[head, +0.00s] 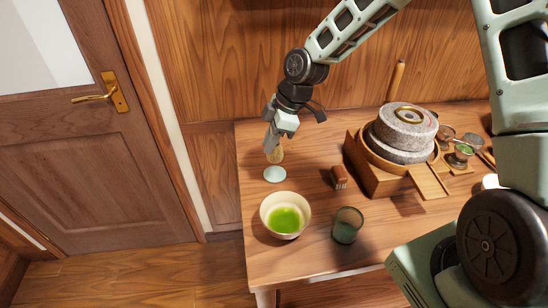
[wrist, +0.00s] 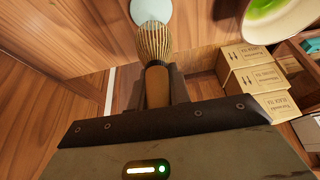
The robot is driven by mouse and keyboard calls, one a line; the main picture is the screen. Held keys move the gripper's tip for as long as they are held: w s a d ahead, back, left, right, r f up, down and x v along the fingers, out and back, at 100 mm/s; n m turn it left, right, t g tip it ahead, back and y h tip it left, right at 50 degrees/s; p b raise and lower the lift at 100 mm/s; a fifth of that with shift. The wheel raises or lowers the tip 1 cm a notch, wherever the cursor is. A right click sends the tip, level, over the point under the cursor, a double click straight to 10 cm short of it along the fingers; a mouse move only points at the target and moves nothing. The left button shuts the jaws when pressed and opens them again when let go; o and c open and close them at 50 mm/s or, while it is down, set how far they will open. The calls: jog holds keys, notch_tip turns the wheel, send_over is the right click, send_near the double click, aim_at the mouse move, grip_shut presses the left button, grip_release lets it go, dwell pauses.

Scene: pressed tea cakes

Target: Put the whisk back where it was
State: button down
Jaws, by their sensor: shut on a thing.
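The whisk (head: 277,156) is a pale bamboo whisk with a brown handle, and it hangs from my gripper (head: 271,139) near the table's left side. In the wrist view, my gripper (wrist: 157,78) is shut on the handle, and the whisk's tines (wrist: 154,42) point away from the jaws. A small pale blue-green round piece (head: 275,175) is on the table just below the whisk. It also shows in the wrist view (wrist: 150,9), beyond the tines and partly overlapped by them. I cannot tell whether whisk and round piece touch.
A cream bowl (head: 266,224) of green tea stands just in front, with a dark glass cup (head: 346,226) to its right. A small brown brush (head: 339,178) and a stone mill (head: 401,135) on a wooden box are further right. Cardboard boxes (wrist: 243,58) show in the wrist view.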

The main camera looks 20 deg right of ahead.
aim_at(270, 157)
jog(key=shift+f+p, duration=0.3)
jog(key=shift+f, duration=2.35)
jog(key=shift+f, duration=0.2)
jog(key=c, duration=1.3)
grip_release()
jog(key=w+b+v, duration=0.1)
jog(key=v, duration=1)
jog(key=s+a+r+m+h, duration=0.2)
jog(key=s+a+r+m, duration=0.1)
jog(key=s, duration=1.1)
jog(key=s+a+r+m+g+h, duration=0.1)
jog(key=s+a+r+m, duration=0.3)
jog(key=s, duration=1.1)
jog(key=shift+s+a+m+h, duration=0.25)
jog(key=shift+a+m+h, duration=0.2)
jog(key=shift+a, duration=0.6)
